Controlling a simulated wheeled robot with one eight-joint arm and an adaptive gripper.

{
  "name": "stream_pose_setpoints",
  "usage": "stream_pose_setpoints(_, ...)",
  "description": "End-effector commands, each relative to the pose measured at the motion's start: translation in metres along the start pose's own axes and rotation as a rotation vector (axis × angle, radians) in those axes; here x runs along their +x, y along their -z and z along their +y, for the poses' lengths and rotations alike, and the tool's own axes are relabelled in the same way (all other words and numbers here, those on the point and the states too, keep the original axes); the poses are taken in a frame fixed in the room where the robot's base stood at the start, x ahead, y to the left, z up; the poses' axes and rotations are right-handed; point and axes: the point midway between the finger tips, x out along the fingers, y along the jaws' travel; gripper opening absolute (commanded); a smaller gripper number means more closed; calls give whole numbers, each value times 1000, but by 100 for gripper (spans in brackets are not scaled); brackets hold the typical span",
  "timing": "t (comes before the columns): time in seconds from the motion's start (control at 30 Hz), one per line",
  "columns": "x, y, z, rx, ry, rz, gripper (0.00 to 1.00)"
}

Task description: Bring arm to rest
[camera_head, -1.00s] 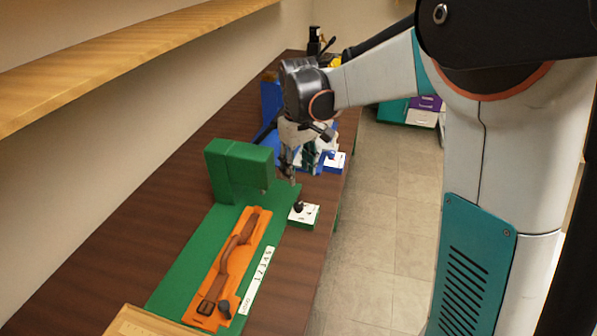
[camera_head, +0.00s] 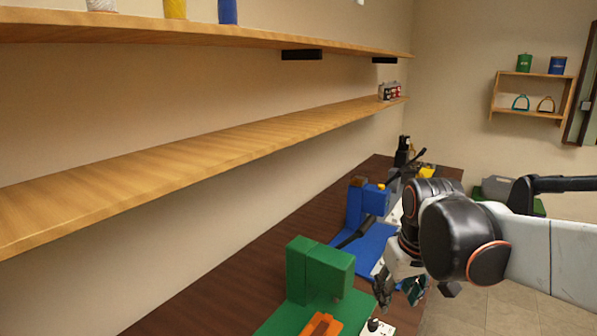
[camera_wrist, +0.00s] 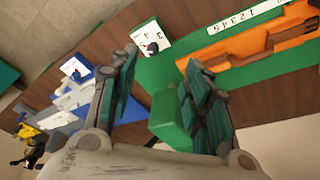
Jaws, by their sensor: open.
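My gripper (camera_head: 397,289) is open and empty in the head view, above the right edge of the dark wooden bench (camera_head: 220,310), to the right of a green press-like block (camera_head: 320,270). In the wrist view my gripper (camera_wrist: 160,90) shows its two green-padded fingers spread apart with nothing between them. My arm reaches in from the right in the head view, bent at the wrist.
A green base holds an orange fixture (camera_wrist: 265,45); a small white-topped switch box (camera_wrist: 150,42) is beside it. A blue station (camera_head: 365,210) stands farther back. Long wooden shelves (camera_head: 190,150) run along the left wall. Floor at right looks clear.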

Motion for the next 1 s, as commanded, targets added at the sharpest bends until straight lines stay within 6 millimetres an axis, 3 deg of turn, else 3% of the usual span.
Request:
stream_pose_setpoints(0.3,-24,-54,-10,77,-23,138,44)
stream_pose_setpoints(0.6,-29,-102,-20,149,-34,268,44)
stream_pose_setpoints(0.8,-26,-124,-24,184,-37,334,44)
stream_pose_setpoints(1.0,-24,-131,-25,198,-37,360,44)
